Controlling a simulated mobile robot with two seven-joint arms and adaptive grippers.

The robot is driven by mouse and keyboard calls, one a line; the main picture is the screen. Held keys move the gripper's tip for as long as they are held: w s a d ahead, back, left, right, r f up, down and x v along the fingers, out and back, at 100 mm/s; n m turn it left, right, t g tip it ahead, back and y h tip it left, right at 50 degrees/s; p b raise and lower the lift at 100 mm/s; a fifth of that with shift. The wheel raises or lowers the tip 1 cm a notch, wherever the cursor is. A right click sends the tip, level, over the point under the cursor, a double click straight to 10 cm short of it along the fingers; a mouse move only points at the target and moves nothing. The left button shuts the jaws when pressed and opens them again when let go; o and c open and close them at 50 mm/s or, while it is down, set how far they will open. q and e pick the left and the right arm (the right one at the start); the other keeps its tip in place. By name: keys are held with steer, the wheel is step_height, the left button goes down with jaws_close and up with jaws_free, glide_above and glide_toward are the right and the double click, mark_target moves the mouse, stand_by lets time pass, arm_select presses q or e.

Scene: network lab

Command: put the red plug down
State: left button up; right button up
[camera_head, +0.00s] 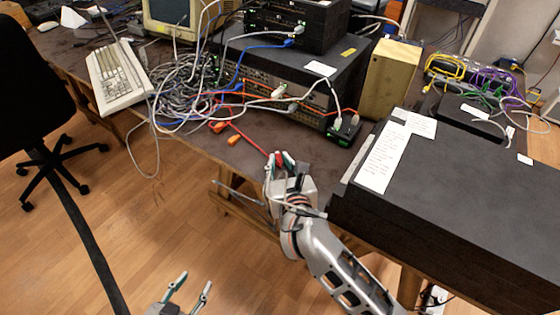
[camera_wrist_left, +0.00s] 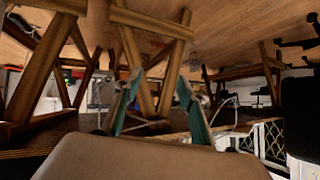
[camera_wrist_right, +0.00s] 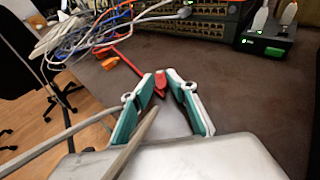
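The red plug (camera_wrist_right: 160,83) sits between the fingertips of my right gripper (camera_wrist_right: 161,80), which is closed on it. In the head view the right gripper (camera_head: 279,159) is at the front edge of the dark table, with the plug's red cable (camera_head: 248,137) running back from it toward the cable pile. I cannot tell whether the plug touches the table top. My left gripper (camera_head: 188,290) is open and empty, low over the floor at the bottom of the head view. In the left wrist view the left gripper (camera_wrist_left: 160,82) has its fingers apart with nothing between them.
Orange plugs (camera_head: 233,140) lie on the table near a tangle of cables (camera_head: 185,88). A rack device (camera_head: 300,80), a small black box with a green light (camera_head: 343,130) and a beige box (camera_head: 391,77) stand behind. A large black case (camera_head: 455,195) is close at right.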

steer(key=shift+s+d+f+p, duration=0.1)
steer(key=shift+s+f+p, duration=0.05)
steer(key=shift+f+p, duration=0.25)
arm_select(q)
steer(key=shift+s+d+r+p, duration=0.15)
steer(key=shift+d+r+p, duration=0.1)
steer(key=shift+r+p, duration=0.3)
arm_select(e)
steer(key=r+v, duration=0.1)
steer(key=v, duration=1.1)
steer(key=shift+r, duration=0.2)
arm_select(q)
steer(key=shift+w+r, duration=0.1)
steer(key=shift+w, duration=0.1)
